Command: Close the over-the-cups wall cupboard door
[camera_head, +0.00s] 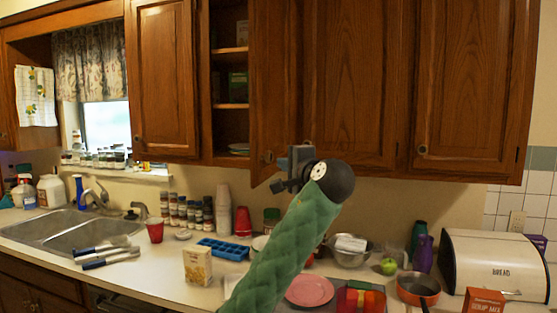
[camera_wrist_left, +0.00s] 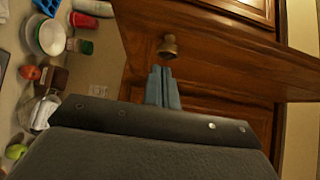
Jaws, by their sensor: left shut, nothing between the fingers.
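The wall cupboard over the cups stands open, and its shelves (camera_head: 230,104) show. Its wooden door (camera_head: 272,85) is swung out to the right of the opening, with a round knob (camera_head: 268,157) near its lower edge. In the left wrist view the door (camera_wrist_left: 225,58) crosses the upper part, and its brass knob (camera_wrist_left: 168,46) is just beyond the fingertips. My left gripper (camera_head: 280,182) is at the door's lower end; its blue-grey fingers (camera_wrist_left: 161,75) are shut and empty. I cannot tell whether they touch the door. My right gripper is not in view.
Stacked cups (camera_head: 223,212), a blue ice tray (camera_head: 223,249), a pink plate (camera_head: 310,291), a metal bowl (camera_head: 350,256) and a bread box (camera_head: 497,262) crowd the counter below. Closed cupboard doors (camera_head: 350,80) flank the opening on the right. The sink (camera_head: 62,230) is at left.

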